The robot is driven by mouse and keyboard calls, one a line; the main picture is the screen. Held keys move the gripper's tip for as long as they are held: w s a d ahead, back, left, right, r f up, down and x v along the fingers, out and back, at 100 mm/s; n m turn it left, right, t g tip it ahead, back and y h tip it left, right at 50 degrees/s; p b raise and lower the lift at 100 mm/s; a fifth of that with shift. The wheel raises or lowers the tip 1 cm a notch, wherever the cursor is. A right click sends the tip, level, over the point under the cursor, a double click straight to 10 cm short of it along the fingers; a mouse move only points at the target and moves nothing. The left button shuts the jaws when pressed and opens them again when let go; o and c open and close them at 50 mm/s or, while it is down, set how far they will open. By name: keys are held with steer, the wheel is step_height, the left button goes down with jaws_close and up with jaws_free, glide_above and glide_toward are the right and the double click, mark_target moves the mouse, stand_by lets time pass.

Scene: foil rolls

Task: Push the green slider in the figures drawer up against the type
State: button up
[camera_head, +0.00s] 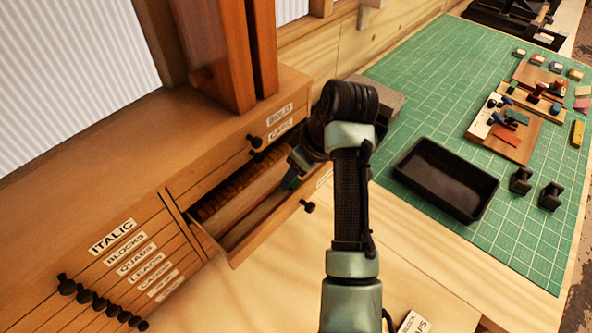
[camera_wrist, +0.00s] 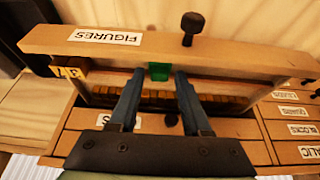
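The figures drawer stands pulled open; its front panel (camera_wrist: 235,62) bears the FIGURES label and a black knob in the wrist view. The green slider (camera_wrist: 159,72) is inside the drawer, near the front panel; a bit of it also shows in the head view (camera_head: 291,181). A row of brown type (camera_wrist: 152,97) lies deeper in the drawer, and shows as a row along the drawer in the head view (camera_head: 232,188). My gripper (camera_wrist: 160,76) is open, its two fingers apart, with the tips by the slider's two sides. Contact with the slider cannot be told.
Other labelled shut drawers, such as ITALIC (camera_head: 113,237), sit beside the open one. A black tray (camera_head: 446,180) and two dark blocks rest on the green mat (camera_head: 425,125). Wooden boards with small pieces lie farther right. A tall wooden piece (camera_head: 215,50) stands on the cabinet.

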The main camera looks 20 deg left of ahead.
mark_target(309, 175)
jaws_close()
steer(key=shift+w+d+b, duration=0.2)
steer(key=shift+w+b, duration=0.05)
steer(key=shift+w, duration=0.4)
steer(key=shift+w+d+b, duration=0.2)
steer(key=shift+w+d, duration=0.05)
steer(key=shift+w, duration=0.4)
steer(key=shift+w+d+b, duration=0.2)
steer(key=shift+w+b, duration=0.05)
steer(key=shift+w, duration=0.4)
steer(key=shift+o, duration=1.3)
jaws_free()
